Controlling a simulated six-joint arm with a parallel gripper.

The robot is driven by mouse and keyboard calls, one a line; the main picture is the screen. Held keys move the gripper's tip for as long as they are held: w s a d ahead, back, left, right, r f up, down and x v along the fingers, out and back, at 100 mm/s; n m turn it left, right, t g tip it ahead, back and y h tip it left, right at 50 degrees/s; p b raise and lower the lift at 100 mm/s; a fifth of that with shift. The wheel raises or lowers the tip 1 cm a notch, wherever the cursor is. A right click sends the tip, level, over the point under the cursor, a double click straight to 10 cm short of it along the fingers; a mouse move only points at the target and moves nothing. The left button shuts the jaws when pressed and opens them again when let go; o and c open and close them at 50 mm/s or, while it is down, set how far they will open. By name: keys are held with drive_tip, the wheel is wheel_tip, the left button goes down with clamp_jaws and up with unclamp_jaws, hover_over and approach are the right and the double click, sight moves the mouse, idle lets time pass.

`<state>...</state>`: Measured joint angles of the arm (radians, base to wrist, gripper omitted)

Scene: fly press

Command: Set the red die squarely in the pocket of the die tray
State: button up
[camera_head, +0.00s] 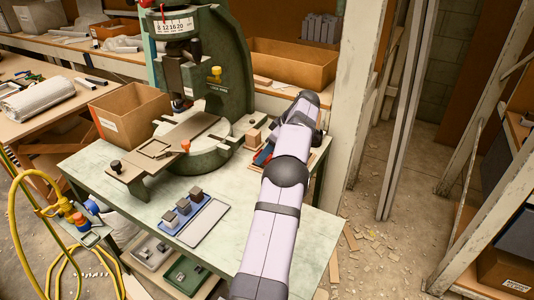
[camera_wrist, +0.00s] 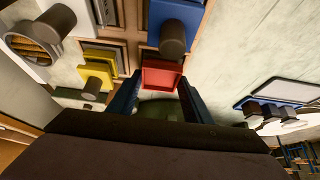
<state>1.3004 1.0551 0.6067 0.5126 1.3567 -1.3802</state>
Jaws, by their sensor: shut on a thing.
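In the wrist view the red die (camera_wrist: 162,74) is a red square base with a dark green stem (camera_wrist: 160,108). My gripper (camera_wrist: 158,82) is shut on this stem, with one blue finger on each side. The die is at the wooden die tray (camera_wrist: 122,62), between a yellow die (camera_wrist: 97,72) and a blue die (camera_wrist: 174,22) with dark stems. I cannot tell whether the red die is seated in its pocket or held above it.
A blue tray (camera_head: 207,207) with small grey blocks lies at the front. A cardboard box (camera_head: 130,112) stands at the left. The table's front left is clear.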

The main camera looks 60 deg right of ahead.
drive_tip(key=shift+f, duration=0.1)
drive_tip(key=o, duration=1.4)
drive_tip(key=shift+r, duration=0.2)
drive_tip(key=p+v, duration=0.3)
drive_tip(key=v, duration=0.9)
